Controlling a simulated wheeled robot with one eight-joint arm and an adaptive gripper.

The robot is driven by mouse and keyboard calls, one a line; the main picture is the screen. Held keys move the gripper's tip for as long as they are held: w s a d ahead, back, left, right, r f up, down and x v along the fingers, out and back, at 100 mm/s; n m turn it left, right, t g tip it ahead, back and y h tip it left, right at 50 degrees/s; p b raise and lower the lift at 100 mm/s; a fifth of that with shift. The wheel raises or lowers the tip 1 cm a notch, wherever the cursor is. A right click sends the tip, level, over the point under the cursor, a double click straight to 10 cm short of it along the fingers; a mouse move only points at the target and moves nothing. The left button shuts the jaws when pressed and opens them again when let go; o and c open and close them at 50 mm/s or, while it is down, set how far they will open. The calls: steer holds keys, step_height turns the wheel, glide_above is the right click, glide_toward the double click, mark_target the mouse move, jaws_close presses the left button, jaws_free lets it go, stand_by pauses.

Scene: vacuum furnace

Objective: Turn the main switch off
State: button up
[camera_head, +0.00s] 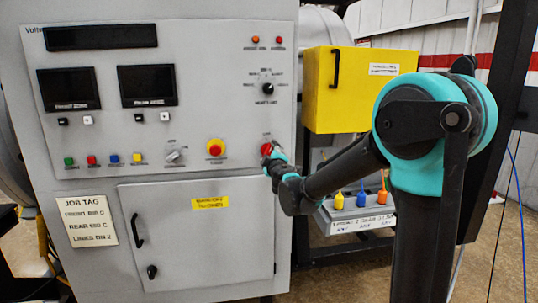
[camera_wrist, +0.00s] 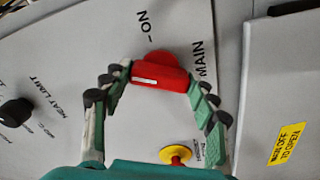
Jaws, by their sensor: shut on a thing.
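The main switch is a red rotary knob with a bar handle (camera_wrist: 160,76) on the grey panel, beside the printed words MAIN and ON in the wrist view. A white mark shows on one half of its bar. In the head view only a red part of the switch (camera_head: 266,148) shows above my gripper (camera_head: 273,161). In the wrist view the two fingers of my gripper (camera_wrist: 159,84) are closed on opposite ends of the bar. The exact angle of the switch is hard to tell in the head view.
A red emergency button on yellow (camera_head: 215,147) sits left of the switch, near my fingers. Below is a cabinet door (camera_head: 200,245) with a black handle. A yellow box (camera_head: 350,105) and coloured bottles (camera_head: 361,199) stand to the right.

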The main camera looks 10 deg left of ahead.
steer(key=n, duration=0.5)
steer(key=shift+n, duration=0.4)
stand_by(0.3)
steer(key=o, duration=1.2)
steer(key=shift+c, duration=0.2)
steer(key=shift+s, duration=0.1)
steer(key=v, duration=1.2)
